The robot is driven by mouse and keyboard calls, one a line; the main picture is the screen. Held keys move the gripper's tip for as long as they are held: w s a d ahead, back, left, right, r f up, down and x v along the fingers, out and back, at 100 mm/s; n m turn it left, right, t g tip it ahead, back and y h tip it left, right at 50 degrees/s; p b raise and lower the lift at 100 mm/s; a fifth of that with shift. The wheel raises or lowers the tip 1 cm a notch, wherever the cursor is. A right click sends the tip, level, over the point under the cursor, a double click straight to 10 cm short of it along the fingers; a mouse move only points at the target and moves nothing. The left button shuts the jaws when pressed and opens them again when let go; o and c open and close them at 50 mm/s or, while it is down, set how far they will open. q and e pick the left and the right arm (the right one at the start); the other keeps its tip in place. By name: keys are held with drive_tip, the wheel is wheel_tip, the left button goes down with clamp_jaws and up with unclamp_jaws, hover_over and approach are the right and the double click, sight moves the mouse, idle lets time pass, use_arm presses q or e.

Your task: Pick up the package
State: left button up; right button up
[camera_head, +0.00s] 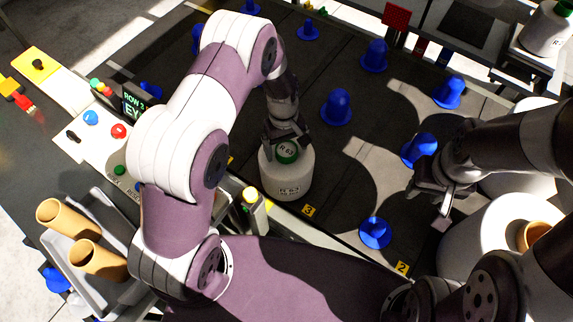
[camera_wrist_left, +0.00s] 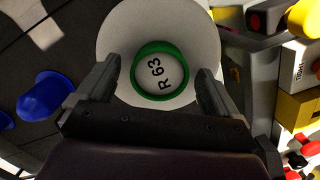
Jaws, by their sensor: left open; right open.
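A white yarn package (camera_head: 287,178) with a green-rimmed core marked R 63 stands upright on the dark surface, left of centre in the head view. In the left wrist view the package (camera_wrist_left: 112,32) shows from above with its green ring in the middle. My left gripper (camera_head: 285,143) is directly above it, open, with one finger on each side of the green core in the wrist view (camera_wrist_left: 157,85). Whether the fingers touch it I cannot tell. My right gripper (camera_head: 440,196) is open and empty, off to the right.
Several blue pegs, such as one (camera_head: 337,107) behind the package and one (camera_head: 375,233) to its right, stand on the dark surface. A control panel (camera_head: 92,130) with buttons and a tray with tan tubes (camera_head: 98,260) lie left. Large white packages (camera_head: 490,240) stand right.

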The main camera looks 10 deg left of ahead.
use_arm(q)
clamp_jaws()
drive_tip(key=shift+w+r, duration=0.15)
drive_tip(key=shift+r, duration=0.05)
wheel_tip(320, 180, up, 10)
idle(0.4)
